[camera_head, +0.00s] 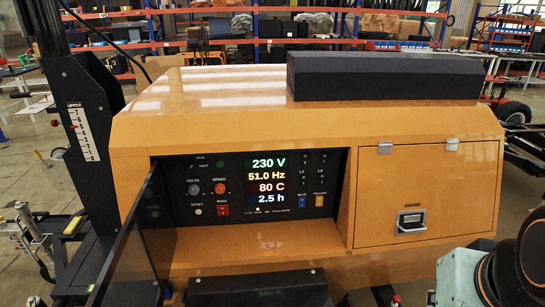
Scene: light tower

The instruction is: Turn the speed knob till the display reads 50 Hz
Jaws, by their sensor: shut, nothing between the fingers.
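The speed knob (219,188) is a small orange-red round knob on the black control panel, under the label SPEED. The display (267,182) sits right of it and shows 230 V, 51.0 Hz, 80 C and 2.5 h in stacked rows. The panel is recessed in the orange light tower housing (225,128). Nothing touches the knob. My gripper is not in view; only a teal and black part of my arm shows at the lower right, well away from the panel.
A grey voltage knob (194,189) stands close left of the speed knob, with a red switch (223,210) below. An open dark door (130,245) stands at the recess's left side. A closed orange hatch (426,192) is on the right. The space before the panel looks clear.

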